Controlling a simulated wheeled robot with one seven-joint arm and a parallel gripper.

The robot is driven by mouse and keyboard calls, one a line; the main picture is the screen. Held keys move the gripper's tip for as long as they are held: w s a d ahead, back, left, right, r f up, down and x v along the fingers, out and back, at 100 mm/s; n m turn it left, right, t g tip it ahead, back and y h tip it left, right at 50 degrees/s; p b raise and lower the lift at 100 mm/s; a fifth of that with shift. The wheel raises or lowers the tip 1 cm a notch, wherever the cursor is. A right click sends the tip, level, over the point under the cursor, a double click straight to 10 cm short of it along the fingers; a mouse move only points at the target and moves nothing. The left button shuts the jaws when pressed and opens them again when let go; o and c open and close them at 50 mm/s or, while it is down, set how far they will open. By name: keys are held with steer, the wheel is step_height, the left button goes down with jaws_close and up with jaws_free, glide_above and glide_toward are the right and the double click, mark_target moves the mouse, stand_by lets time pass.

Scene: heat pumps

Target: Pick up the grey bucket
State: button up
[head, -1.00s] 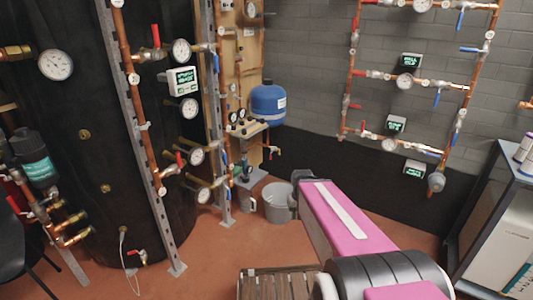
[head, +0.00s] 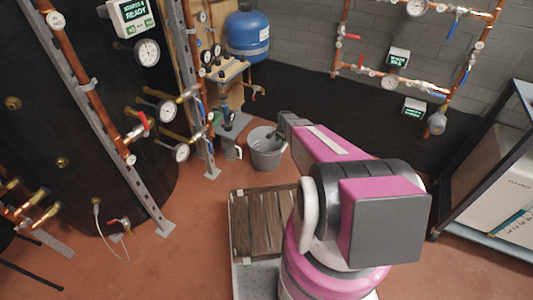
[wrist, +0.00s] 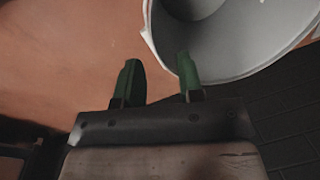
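The grey bucket (head: 265,158) stands on the red-brown floor near the pipe frames in the head view. In the wrist view it fills the upper right, and I look into its open top (wrist: 225,45). My gripper (wrist: 157,65) is open, with its two green fingers apart and nothing seen between the tips. In the picture the right finger overlaps the bucket's near rim, and the left finger lies over bare floor. Whether either finger touches the bucket, I cannot tell. In the head view the arm's end reaches to the bucket's right side, and the fingers are hard to make out.
A metal strut with pipes and valves (head: 185,95) stands left of the bucket. A grey jug (head: 233,152) is close by on its left. A blue tank (head: 247,36) hangs behind. A glass-sided cabinet (head: 490,170) is at the right.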

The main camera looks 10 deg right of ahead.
glide_above(279, 154)
step_height(279, 154, down, 6)
steer(key=shift+s+d+r, duration=0.1)
steer(key=shift+s+r, duration=0.05)
steer(key=f, duration=0.5)
steer(key=shift+w, duration=0.25)
jaws_close()
steer(key=shift+r, duration=0.1)
stand_by(1.1)
